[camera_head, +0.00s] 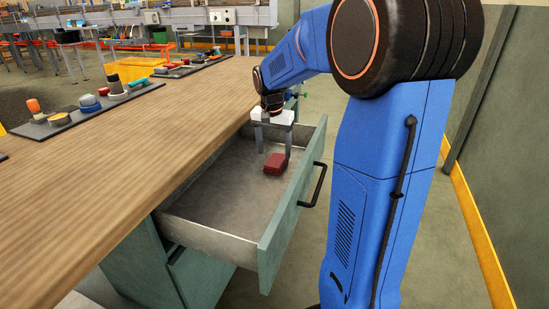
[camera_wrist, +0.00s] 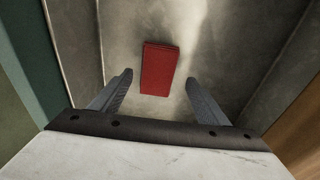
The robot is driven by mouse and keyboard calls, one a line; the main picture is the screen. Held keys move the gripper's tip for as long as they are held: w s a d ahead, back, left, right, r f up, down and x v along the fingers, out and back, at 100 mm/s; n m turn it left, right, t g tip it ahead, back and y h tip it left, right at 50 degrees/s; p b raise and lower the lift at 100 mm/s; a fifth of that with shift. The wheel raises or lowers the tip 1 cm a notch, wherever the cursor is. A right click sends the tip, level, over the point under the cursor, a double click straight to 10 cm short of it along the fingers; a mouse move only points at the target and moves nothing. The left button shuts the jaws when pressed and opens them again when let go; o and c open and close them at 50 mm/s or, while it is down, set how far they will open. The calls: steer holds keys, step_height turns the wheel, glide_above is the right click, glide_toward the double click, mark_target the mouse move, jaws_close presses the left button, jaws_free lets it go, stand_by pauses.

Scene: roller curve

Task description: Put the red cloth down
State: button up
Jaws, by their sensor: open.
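The red cloth (camera_head: 276,163) is a small folded block lying on the floor of the open drawer (camera_head: 215,205). In the wrist view the red cloth (camera_wrist: 159,69) lies just beyond the fingertips, roughly centred between them. My gripper (camera_head: 273,150) points down into the drawer above the cloth. In the wrist view my gripper (camera_wrist: 158,80) is open, its two fingers wide apart with nothing between them. The cloth appears clear of both fingers.
The drawer's front panel with a black handle (camera_head: 313,185) is on the right, and its side walls stand close around my gripper. The wooden worktop (camera_head: 110,185) is on the left, with trays of small parts (camera_head: 85,115) along its far edge. The drawer floor nearer the camera is bare.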

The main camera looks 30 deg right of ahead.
mark_target(273, 162)
step_height(273, 162, up, 7)
steer(key=shift+s+a+r, duration=0.2)
steer(key=shift+s+a, duration=0.05)
steer(key=shift+a, duration=0.1)
stand_by(0.5)
